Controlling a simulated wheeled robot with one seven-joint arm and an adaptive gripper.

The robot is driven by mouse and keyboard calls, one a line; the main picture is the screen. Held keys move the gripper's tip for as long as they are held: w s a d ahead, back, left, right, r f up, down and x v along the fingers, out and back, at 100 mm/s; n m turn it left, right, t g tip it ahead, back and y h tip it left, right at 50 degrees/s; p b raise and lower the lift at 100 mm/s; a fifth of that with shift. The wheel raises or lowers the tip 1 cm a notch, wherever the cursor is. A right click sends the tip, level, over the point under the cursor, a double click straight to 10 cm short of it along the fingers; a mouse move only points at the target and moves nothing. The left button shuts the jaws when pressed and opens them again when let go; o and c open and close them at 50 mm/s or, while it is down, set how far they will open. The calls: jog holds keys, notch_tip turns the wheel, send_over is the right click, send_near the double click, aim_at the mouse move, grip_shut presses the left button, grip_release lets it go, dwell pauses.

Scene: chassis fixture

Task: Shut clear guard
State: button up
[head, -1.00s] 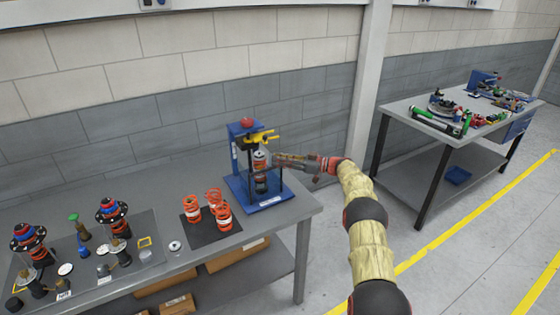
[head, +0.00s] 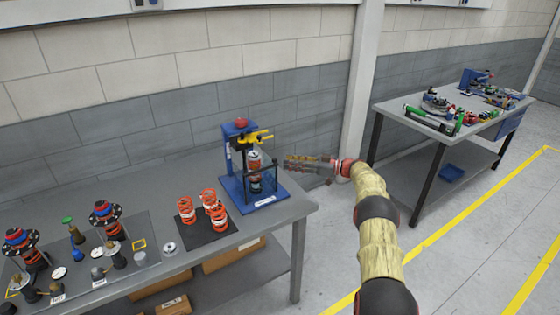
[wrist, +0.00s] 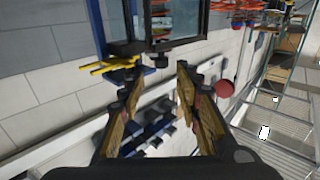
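The blue press fixture (head: 229,160) stands near the right end of the bench, with a coil-spring strut (head: 254,160) upright inside it. The clear guard (head: 273,178), a see-through panel in a dark frame, stands in front of and beside the strut. I cannot tell whether it is fully shut. In the wrist view the guard (wrist: 178,18) shows at the top, beyond the fingertips. My gripper (head: 289,164) is just right of the press, pointing left at it. In the wrist view my gripper (wrist: 158,80) has its fingers apart with nothing between them.
A yellow clamp lever (head: 256,136) and a red knob (head: 240,122) top the press. Orange springs (head: 186,209) stand on a dark mat left of it. Strut parts fill the bench's left. A second table (head: 388,107) stands at the right. Floor between is clear.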

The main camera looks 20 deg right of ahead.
jog(key=shift+v, duration=2.25)
